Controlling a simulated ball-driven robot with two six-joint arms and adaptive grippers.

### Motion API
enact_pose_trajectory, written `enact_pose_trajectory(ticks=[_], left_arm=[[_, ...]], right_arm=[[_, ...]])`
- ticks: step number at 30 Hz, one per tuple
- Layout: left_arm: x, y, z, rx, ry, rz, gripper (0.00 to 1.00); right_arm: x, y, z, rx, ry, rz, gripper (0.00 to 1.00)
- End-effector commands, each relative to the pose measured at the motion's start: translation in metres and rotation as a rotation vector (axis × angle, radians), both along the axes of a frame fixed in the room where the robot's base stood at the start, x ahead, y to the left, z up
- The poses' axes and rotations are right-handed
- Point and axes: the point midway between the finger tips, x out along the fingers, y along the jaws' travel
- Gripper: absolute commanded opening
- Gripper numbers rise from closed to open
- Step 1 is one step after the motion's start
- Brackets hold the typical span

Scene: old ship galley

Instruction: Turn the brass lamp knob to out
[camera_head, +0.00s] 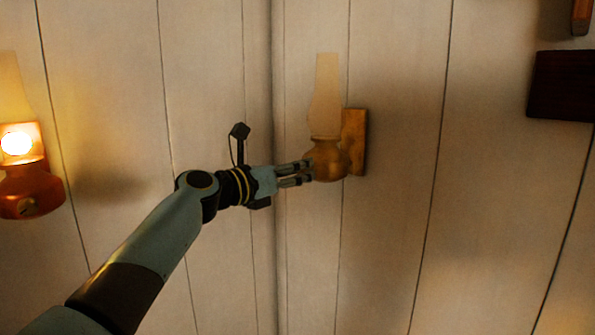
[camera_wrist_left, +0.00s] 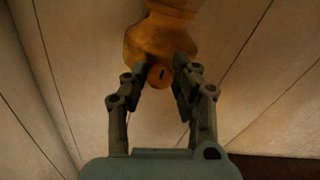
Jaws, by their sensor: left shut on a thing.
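The brass lamp (camera_head: 327,162) is fixed to the white plank wall in the middle of the head view, with a pale unlit glass chimney (camera_head: 325,95) above its body. Its body also shows at the top of the left wrist view (camera_wrist_left: 160,38). Its round brass knob (camera_wrist_left: 160,76) has a dark slot mark that looks near upright in that view. My left gripper (camera_head: 308,172) reaches the lamp from the left. In the left wrist view its fingers (camera_wrist_left: 160,80) are shut on the knob, one on each side. The knob is hidden in the head view. My right gripper is not in view.
A copper-coloured lamp (camera_head: 30,188) with a lit, glowing bulb hangs on the wall at the left edge. A dark box or shelf (camera_head: 562,86) juts out at the upper right. The wall between the brass lamp and that box is clear.

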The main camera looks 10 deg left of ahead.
Motion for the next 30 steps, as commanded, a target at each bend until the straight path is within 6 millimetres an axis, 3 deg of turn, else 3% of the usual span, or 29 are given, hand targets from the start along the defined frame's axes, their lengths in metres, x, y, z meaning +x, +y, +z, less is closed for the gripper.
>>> enact_pose_trajectory(ticks=[6, 7, 12, 23, 30], left_arm=[[-0.001, 0.000, -0.005, 0.003, 0.008, -0.002, 0.00], [-0.001, 0.000, -0.005, 0.003, 0.008, -0.002, 0.28], [-0.001, 0.000, -0.003, 0.002, 0.005, -0.001, 0.49], [-0.007, 0.005, -0.002, 0.003, 0.002, 0.000, 0.49], [-0.047, 0.032, -0.003, 0.007, 0.003, 0.000, 0.49]], right_arm=[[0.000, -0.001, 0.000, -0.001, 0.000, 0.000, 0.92], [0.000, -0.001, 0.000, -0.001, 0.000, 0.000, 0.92], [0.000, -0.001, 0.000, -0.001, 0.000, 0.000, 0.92], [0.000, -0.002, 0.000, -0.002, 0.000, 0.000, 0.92], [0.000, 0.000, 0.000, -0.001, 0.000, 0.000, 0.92]])
